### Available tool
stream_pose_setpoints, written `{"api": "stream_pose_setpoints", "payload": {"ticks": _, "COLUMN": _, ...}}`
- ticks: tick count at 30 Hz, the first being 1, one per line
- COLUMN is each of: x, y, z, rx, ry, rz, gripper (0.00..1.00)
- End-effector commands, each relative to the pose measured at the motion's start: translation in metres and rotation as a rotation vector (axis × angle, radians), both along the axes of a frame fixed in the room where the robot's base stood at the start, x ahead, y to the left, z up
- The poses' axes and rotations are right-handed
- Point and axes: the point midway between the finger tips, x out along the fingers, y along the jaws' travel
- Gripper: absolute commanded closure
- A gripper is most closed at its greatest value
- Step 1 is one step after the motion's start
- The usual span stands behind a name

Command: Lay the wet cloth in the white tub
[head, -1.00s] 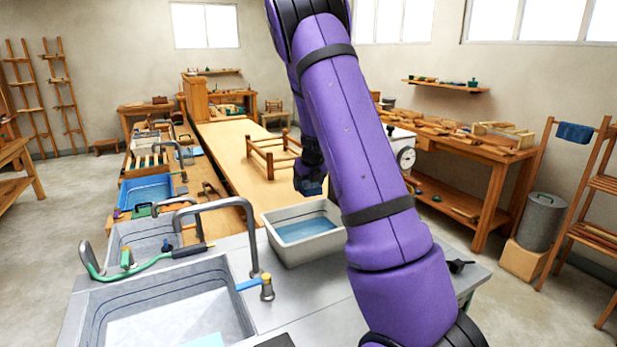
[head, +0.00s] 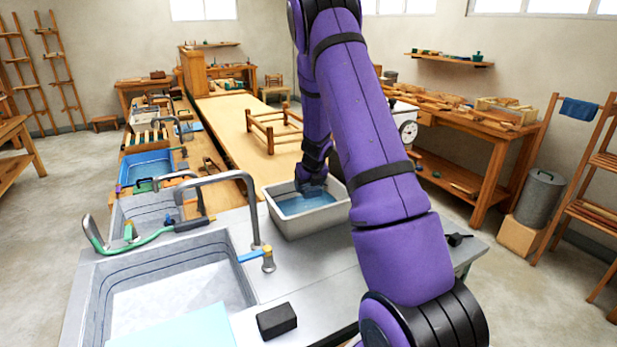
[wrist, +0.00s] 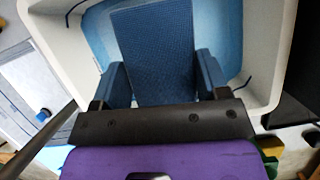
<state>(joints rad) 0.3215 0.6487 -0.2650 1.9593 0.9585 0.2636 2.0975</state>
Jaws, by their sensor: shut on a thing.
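The white tub (head: 298,222) stands on the grey counter, with blue water or a blue bottom inside. My gripper (head: 314,182) reaches down into it at its back right in the head view. The wrist view looks into the tub, whose pale wall (wrist: 272,55) surrounds the scene. There the dark blue woven cloth (wrist: 153,50) lies between the two fingers of my gripper (wrist: 162,78), which is shut on it. In the head view the cloth cannot be told apart from my gripper.
A grey sink (head: 175,290) with a curved tap (head: 225,180) is left of the tub. A black block (head: 277,320) lies on the counter front. A blue basin (head: 147,170) and a wooden frame (head: 272,130) are farther back. Another blue cloth (head: 579,109) hangs at right.

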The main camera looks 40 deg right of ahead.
Motion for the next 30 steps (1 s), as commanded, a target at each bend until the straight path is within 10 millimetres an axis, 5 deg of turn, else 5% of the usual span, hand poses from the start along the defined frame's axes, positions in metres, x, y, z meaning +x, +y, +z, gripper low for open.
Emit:
{"api": "stream_pose_setpoints", "payload": {"ticks": 12, "x": 0.000, "y": 0.000, "z": -0.037, "rx": 0.002, "ry": 0.000, "rz": -0.001, "gripper": 0.58}}
{"api": "stream_pose_setpoints", "payload": {"ticks": 26, "x": 0.000, "y": 0.000, "z": -0.044, "rx": 0.000, "ry": 0.000, "rz": 0.000, "gripper": 0.58}}
{"api": "stream_pose_setpoints", "payload": {"ticks": 27, "x": 0.000, "y": 0.000, "z": -0.044, "rx": 0.000, "ry": 0.000, "rz": 0.000, "gripper": 0.30}}
{"api": "stream_pose_setpoints", "payload": {"ticks": 30, "x": 0.000, "y": 0.000, "z": -0.044, "rx": 0.000, "ry": 0.000, "rz": 0.000, "gripper": 0.06}}
